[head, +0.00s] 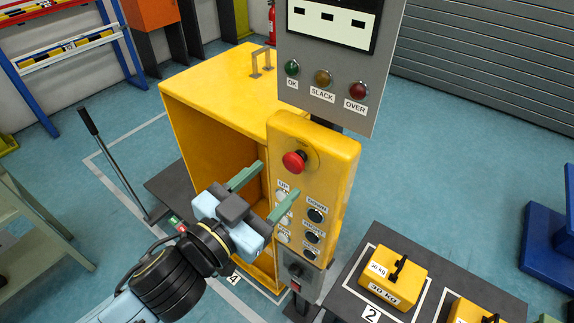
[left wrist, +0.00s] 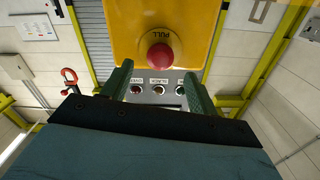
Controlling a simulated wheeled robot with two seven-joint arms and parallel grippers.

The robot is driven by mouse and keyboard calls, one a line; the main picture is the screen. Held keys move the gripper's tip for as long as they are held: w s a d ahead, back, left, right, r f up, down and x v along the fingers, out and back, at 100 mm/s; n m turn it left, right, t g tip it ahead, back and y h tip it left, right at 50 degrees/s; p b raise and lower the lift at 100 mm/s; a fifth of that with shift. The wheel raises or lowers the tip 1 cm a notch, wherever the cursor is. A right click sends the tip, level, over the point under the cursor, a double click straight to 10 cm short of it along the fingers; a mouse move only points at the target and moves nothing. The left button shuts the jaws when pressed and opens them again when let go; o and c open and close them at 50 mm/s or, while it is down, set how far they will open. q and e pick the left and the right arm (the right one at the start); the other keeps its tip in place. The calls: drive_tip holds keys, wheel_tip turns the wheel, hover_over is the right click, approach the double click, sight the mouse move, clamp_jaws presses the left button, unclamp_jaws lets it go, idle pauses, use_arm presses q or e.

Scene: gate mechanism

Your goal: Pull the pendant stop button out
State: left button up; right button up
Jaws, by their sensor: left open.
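The pendant (head: 345,160) is a yellow box with a red mushroom stop button (head: 294,161) near its top and rows of dark and pale buttons below. In the left wrist view the stop button (left wrist: 161,56) sits on the yellow pendant face under the word PULL. My left gripper (head: 266,186) is open, its two green fingers pointing at the pendant just below and in front of the stop button. In the left wrist view the fingers (left wrist: 157,88) stand apart on either side of the button's line; nothing is between them. My right gripper is not in view.
A grey panel (head: 385,45) with OK, SLACK and OVER lamps stands above the pendant. A yellow open cabinet (head: 215,75) is behind. Yellow 30 kg weights (head: 392,275) sit on a dark platform at lower right. A black lever (head: 108,155) stands at left.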

sight(291, 166)
use_arm(q)
drive_tip(key=x, duration=0.5)
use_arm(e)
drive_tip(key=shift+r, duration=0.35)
